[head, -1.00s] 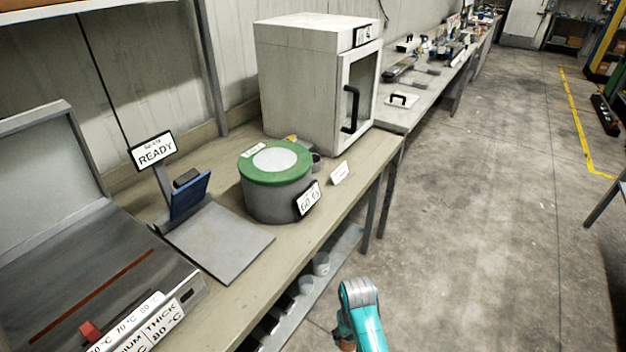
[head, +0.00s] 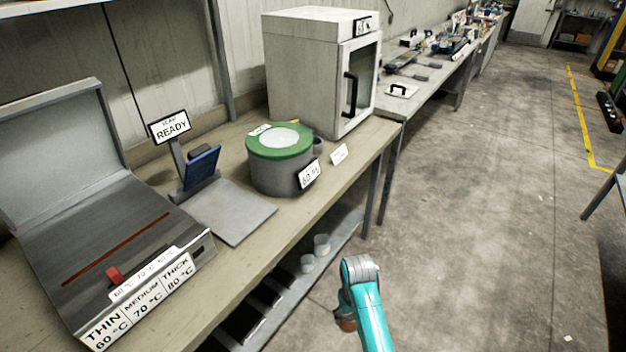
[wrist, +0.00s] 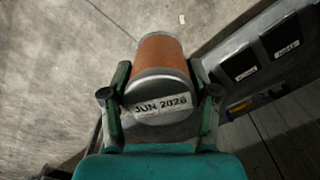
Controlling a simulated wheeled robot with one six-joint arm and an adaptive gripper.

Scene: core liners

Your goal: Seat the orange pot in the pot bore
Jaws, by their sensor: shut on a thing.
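In the wrist view, the orange pot (wrist: 162,56) is an orange cylinder with a grey metal end and a label reading "JUN 2026". My gripper (wrist: 160,98) is shut on it, with one finger on each side of the grey end. The pot is over the floor beside the bench shelf. A round grey unit with a green rim and pale round top (head: 279,139) stands on the bench. I cannot tell which thing has the pot bore.
A scanner stand with a "READY" sign (head: 170,126) and a plate stands left of the round unit. A hot plate with temperature labels (head: 140,240) is at front left. A white oven (head: 306,75) stands behind. Clear cups (head: 322,243) sit on the lower shelf. The right floor is open.

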